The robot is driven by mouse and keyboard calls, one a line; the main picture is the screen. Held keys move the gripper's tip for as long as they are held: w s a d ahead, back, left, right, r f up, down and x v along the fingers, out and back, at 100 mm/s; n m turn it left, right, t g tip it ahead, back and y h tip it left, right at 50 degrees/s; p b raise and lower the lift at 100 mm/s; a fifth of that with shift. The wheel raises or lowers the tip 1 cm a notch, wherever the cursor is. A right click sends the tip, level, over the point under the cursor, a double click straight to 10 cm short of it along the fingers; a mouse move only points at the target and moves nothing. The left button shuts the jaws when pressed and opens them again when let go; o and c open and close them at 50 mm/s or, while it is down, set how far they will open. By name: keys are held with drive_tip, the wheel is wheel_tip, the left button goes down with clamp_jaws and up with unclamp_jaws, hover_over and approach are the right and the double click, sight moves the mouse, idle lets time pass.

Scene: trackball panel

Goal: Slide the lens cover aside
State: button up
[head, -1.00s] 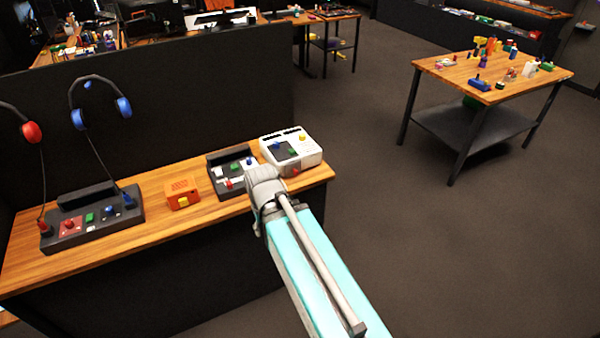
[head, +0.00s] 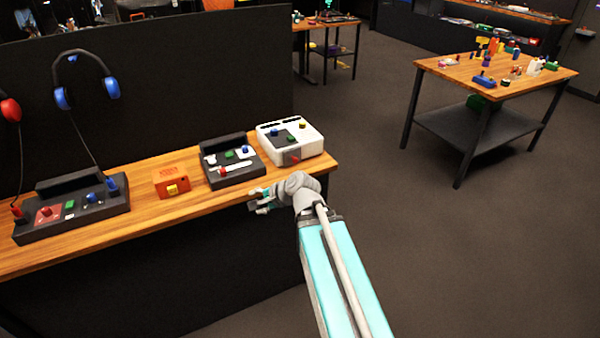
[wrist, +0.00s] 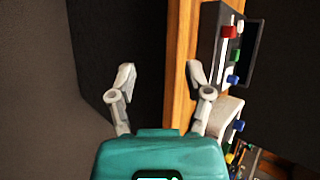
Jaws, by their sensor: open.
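A dark panel (head: 234,171) lies on the wooden desk, with white strips and red, green and blue knobs on top. A white box (head: 306,148) with a dark inset and coloured knobs stands to its right. I cannot tell which part is the lens cover. My gripper (head: 259,201) is at the desk's front edge, in front of the dark panel and apart from it. In the wrist view my gripper (wrist: 160,72) is open with nothing between its fingers. The dark panel (wrist: 222,72) and part of the white box (wrist: 222,123) lie right of the fingers there.
An orange box (head: 171,183) and a headset console (head: 50,215) stand further left on the desk (head: 148,215). A black partition (head: 200,75) rises behind. A second table (head: 430,66) with small items stands at the right. The floor between is clear.

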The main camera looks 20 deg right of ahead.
drive_tip(key=w+d+f+m+t+b, duration=0.25)
drive_tip(key=d+m+t+b, duration=0.3)
drive_tip(key=d+m, duration=0.3)
drive_tip(key=m+t+h+b, duration=0.4)
drive_tip(key=m+h+b, duration=0.25)
drive_tip(key=m, duration=0.65)
approach(296, 161)
drive_tip(key=s+d, duration=0.1)
drive_tip(key=s, duration=0.2)
drive_tip(key=shift+w+f+y, duration=0.15)
drive_tip(key=shift+y, duration=0.3)
drive_tip(key=shift+w+a, duration=0.1)
drive_tip(key=shift+w, duration=0.1)
drive_tip(key=w, duration=1.3)
drive_tip(key=shift+a, duration=0.3)
clamp_jaws()
